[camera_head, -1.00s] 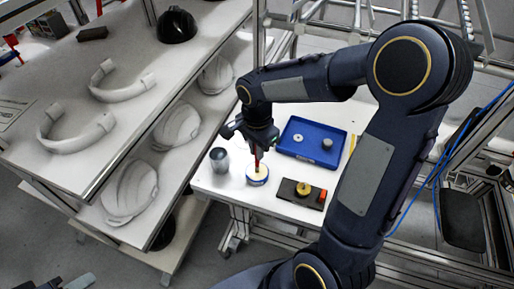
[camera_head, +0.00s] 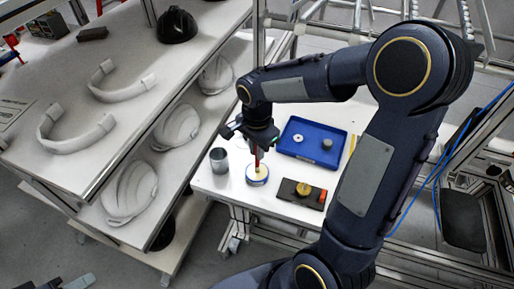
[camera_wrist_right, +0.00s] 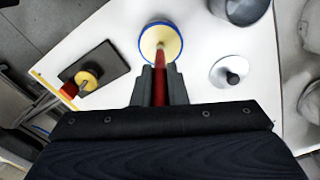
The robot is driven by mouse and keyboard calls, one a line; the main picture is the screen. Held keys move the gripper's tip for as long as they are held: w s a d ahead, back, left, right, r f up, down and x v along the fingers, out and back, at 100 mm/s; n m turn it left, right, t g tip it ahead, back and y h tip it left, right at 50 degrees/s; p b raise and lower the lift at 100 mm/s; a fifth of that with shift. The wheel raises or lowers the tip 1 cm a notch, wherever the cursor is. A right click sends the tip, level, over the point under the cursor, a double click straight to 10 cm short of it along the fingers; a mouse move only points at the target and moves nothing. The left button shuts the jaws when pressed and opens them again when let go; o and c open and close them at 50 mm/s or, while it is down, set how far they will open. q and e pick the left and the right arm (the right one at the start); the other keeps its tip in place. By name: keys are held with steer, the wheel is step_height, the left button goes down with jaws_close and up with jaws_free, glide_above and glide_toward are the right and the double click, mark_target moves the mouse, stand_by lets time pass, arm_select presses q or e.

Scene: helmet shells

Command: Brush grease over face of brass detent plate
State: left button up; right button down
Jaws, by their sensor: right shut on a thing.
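My right gripper (camera_head: 257,146) points down and is shut on a red-handled brush (camera_head: 257,158). The brush also shows in the right wrist view (camera_wrist_right: 160,86), between the two fingers. Its tip is at the cream face of a round tin with a blue rim (camera_head: 257,175), which also shows in the wrist view (camera_wrist_right: 150,30). I cannot tell how deep the tip sits. The brass detent plate (camera_head: 304,188) is a round yellow piece on a dark block (camera_head: 290,193), right of the tin. In the wrist view the brass plate (camera_wrist_right: 84,80) is to the left. My left gripper is not in view.
A blue tray (camera_head: 330,160) with small parts lies behind the dark block. A grey cup (camera_head: 219,160) stands left of the tin. A red piece (camera_head: 322,196) sits at the block's right end. White shelves with helmet shells (camera_head: 130,190) stand at the left.

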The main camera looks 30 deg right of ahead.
steer(key=shift+r+p, duration=2.55)
steer(key=shift+r, duration=0.95)
steer(key=shift+f, duration=0.1)
